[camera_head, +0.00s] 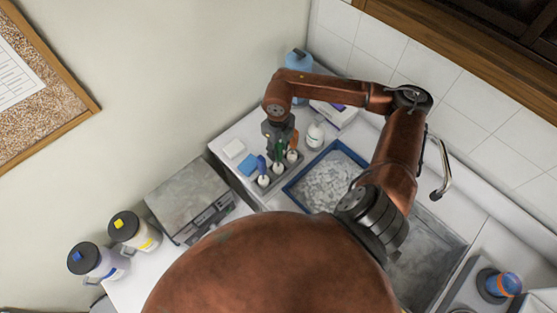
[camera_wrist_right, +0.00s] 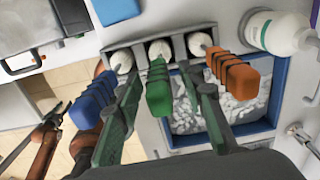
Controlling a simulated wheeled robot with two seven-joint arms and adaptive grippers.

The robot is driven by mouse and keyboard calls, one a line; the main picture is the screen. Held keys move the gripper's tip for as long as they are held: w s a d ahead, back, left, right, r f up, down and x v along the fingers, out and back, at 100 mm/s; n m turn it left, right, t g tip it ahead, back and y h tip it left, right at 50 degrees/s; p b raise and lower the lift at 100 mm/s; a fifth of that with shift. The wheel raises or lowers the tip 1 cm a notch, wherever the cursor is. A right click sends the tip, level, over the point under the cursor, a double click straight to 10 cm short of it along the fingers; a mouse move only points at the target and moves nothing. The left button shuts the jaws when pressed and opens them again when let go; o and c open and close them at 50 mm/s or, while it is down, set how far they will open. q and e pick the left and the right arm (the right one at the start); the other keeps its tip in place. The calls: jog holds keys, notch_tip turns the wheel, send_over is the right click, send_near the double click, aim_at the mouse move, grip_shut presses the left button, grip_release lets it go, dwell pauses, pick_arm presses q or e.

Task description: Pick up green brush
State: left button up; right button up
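The green brush (camera_wrist_right: 158,88) stands in the middle slot of a grey rack (camera_wrist_right: 205,38), its handle toward the wrist camera. A blue brush (camera_wrist_right: 94,98) stands on one side and an orange brush (camera_wrist_right: 240,76) on the other. My right gripper (camera_wrist_right: 162,68) is open, with one finger on each side of the green handle and visible gaps beside it. In the head view the right gripper (camera_head: 279,138) hangs above the rack and partly hides the brushes. What seems to be my left gripper (camera_wrist_right: 52,116) shows small at the left of the wrist view; its opening is unclear.
A blue-rimmed tray of white pieces (camera_head: 290,190) sits right of the rack. A white bottle (camera_head: 315,135) stands behind it. A blue sponge-like block (camera_head: 248,164) and a grey box (camera_head: 187,192) lie to the left. A sink (camera_head: 425,262) is at the right.

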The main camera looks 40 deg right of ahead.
jog(key=shift+c, duration=0.3)
jog(key=shift+c, duration=0.8)
grip_shut()
jog(key=shift+r, duration=0.2)
